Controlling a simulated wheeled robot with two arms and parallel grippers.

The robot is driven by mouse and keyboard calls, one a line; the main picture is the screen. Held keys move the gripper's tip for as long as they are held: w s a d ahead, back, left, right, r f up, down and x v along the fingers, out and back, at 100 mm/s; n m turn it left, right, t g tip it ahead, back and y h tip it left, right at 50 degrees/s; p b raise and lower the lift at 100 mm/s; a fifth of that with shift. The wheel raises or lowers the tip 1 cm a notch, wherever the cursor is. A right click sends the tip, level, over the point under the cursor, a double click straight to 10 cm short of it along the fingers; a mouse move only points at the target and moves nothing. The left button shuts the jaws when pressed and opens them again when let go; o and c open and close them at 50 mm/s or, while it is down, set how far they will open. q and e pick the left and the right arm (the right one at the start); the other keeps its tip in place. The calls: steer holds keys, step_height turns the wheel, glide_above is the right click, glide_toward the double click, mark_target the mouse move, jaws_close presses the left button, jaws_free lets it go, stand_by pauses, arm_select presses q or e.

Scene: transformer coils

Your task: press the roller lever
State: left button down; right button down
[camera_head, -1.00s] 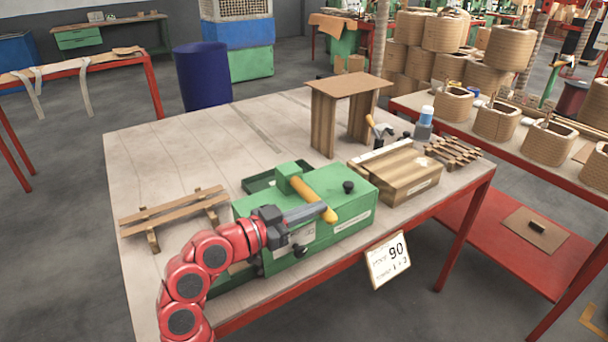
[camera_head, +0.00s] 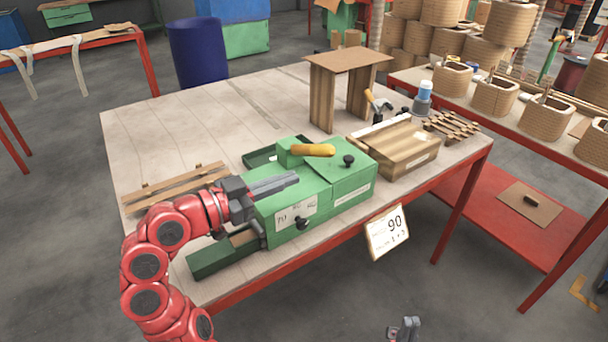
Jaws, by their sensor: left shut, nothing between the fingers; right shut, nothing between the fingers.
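A green machine box (camera_head: 345,190) stands at the table's front edge with a lever on top. The lever's orange handle (camera_head: 313,150) lies about level in the picture, pointing right. My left gripper (camera_head: 296,178) is shut and empty. Its grey fingers lie across the left part of the box in the picture, below the handle and apart from it. Whether the fingers touch the box I cannot tell. My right gripper (camera_head: 405,328) shows at the bottom edge, off the table, shut and empty.
A wooden block box (camera_head: 405,155) and a small orange-handled clamp (camera_head: 373,103) stand to the right. A wooden stand (camera_head: 322,95) is behind. Wooden slats (camera_head: 175,187) lie at left. A sign (camera_head: 387,232) hangs at the front edge. The table's back left is clear.

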arm_select(q)
steer(key=shift+v, duration=1.65)
steer(key=shift+s, duration=0.1)
